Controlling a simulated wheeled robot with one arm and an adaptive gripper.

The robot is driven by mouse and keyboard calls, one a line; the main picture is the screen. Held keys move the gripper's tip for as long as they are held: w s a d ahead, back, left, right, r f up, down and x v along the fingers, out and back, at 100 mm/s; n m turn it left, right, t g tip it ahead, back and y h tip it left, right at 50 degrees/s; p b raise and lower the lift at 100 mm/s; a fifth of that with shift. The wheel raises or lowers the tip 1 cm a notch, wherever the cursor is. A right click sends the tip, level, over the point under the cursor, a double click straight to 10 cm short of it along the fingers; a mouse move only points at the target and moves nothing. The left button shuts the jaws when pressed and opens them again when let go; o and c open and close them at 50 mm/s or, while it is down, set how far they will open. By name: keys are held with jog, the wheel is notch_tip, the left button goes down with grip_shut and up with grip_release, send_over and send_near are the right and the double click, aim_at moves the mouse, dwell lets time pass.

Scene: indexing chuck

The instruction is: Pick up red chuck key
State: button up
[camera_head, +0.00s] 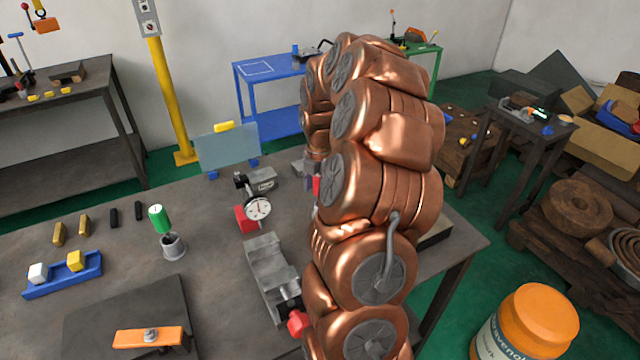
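My copper arm arches over the workbench (215,290) and hides much of its right part. Below its far end, grey parts that may belong to my gripper (310,182) show at the arm's left edge; its fingers are hidden. A small red piece (317,188) shows right there, mostly covered by the arm. It may be the red chuck key, but its shape cannot be made out. Another red piece (297,322) is on the near end of a grey vise-like fixture (268,272), beside my arm. I cannot tell whether my gripper holds anything.
A dial gauge (257,209) on a red base stands left of the arm. A green-handled tool (160,218) stands in a metal cup (173,246). A blue tray (62,277) and an orange bar (148,338) on a dark plate lie left. An orange drum (535,318) stands right.

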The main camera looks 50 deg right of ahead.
grip_shut()
dwell(0.5)
jog(key=shift+r, duration=0.1)
